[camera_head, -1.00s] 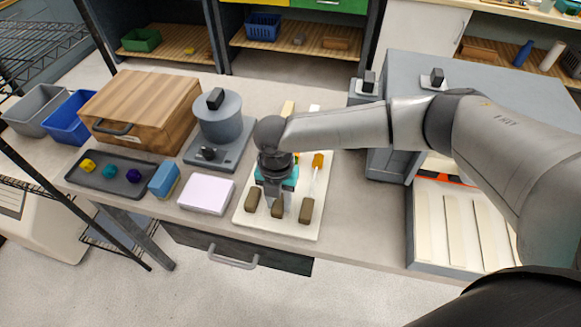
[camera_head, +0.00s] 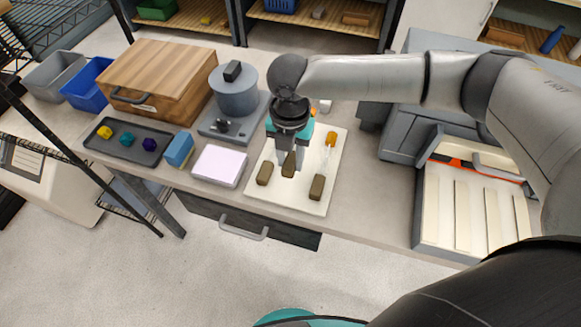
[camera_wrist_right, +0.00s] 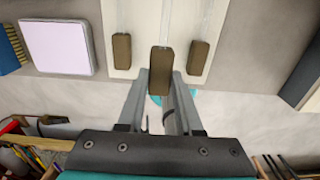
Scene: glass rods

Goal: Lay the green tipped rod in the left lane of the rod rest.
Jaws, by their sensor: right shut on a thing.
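My right gripper (camera_head: 289,160) is shut on the brown handle (camera_head: 288,166) of the middle rod, over the cream board (camera_head: 290,200). In the right wrist view, the handle (camera_wrist_right: 161,72) sits between the fingers and looks larger than its neighbours, so it appears raised. The held rod's tip is hidden, and I see no green tip. The left rod's handle (camera_head: 264,173) and the right rod's handle (camera_head: 317,187) lie on the board. The right rod has an orange tip (camera_head: 331,138). A grey tray with pale lanes (camera_head: 419,236) at right may be the rod rest. My left gripper is not in view.
A lilac pad (camera_head: 219,166), a blue sponge (camera_head: 178,149) and a dark tray (camera_head: 113,149) with small coloured pieces lie left of the board. A grey device (camera_head: 235,97) and a wooden box (camera_head: 158,75) stand behind them. Grey equipment borders the lane tray.

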